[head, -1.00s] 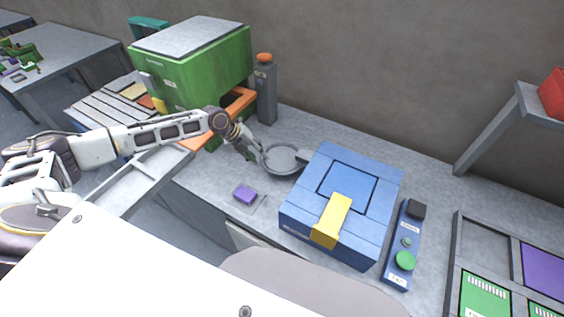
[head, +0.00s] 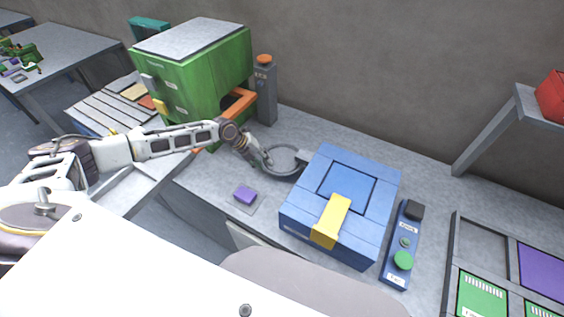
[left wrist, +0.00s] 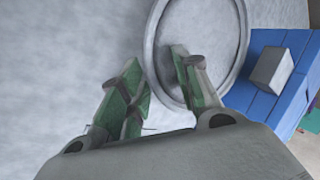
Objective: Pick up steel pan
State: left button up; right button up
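The steel pan (head: 285,173) is a round, shallow grey dish lying on the grey worktop, left of the blue box. In the left wrist view the pan (left wrist: 223,52) fills the upper middle. My left gripper (head: 262,161) is at the pan's left edge. In the left wrist view its two green-padded fingers (left wrist: 157,72) are apart, one outside the rim and one over the inside of the pan. The rim passes between them; I cannot tell whether either finger touches it. My right gripper is not in view.
The blue box (head: 300,205) with a yellow latch stands close right of the pan. A small purple block (head: 245,193) lies in front. A green machine (head: 195,75) and a grey post (head: 265,92) stand behind left. A blue button panel (head: 402,245) is farther right.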

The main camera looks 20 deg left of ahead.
pick_arm(q)
jog(key=shift+w+d+f, duration=0.15)
jog(key=shift+d+f, duration=0.1)
jog(key=shift+f, duration=0.3)
grip_shut()
jog(key=shift+r, duration=0.1)
